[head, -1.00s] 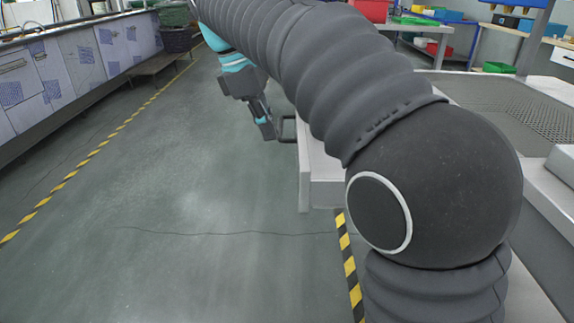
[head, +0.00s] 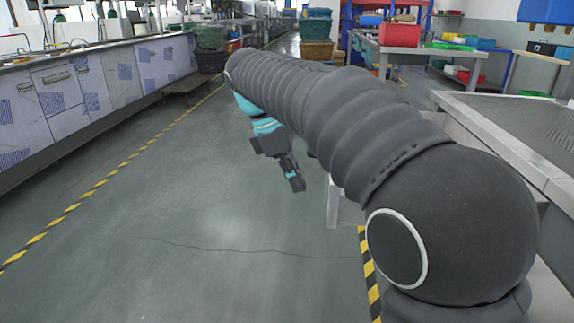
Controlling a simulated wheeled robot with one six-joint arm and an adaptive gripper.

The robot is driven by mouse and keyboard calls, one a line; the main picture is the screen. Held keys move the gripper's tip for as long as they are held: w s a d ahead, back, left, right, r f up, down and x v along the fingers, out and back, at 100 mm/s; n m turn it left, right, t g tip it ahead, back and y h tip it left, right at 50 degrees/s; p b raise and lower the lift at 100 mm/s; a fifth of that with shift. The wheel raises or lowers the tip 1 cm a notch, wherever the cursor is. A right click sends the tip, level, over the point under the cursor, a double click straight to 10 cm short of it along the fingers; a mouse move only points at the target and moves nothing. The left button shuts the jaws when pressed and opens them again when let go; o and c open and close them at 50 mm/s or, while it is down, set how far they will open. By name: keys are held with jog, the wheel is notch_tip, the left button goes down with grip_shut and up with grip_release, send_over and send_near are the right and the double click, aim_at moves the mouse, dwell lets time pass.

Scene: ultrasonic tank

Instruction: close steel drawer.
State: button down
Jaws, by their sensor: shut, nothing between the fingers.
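My gripper (head: 296,184) hangs in front of my dark ribbed arm, over open floor, left of the steel tank stand. Its fingers look shut, and nothing shows in them. A pale steel front edge (head: 333,203) shows under my arm, just right of the gripper; it seems to be part of the steel drawer or its stand. A gap of floor shows between the gripper and this edge. My arm hides most of the drawer area, so I cannot tell how far the drawer is open.
The steel tank (head: 520,135) stands at the right. A yellow-black floor stripe (head: 369,275) runs along its foot. A long counter (head: 70,95) lines the left side, with another stripe (head: 100,184) before it. The floor between is clear. Several baskets stand at the back.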

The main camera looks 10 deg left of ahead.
jog(key=shift+d+r, duration=0.1)
jog(key=shift+d, duration=1.9)
jog(key=shift+d, duration=0.1)
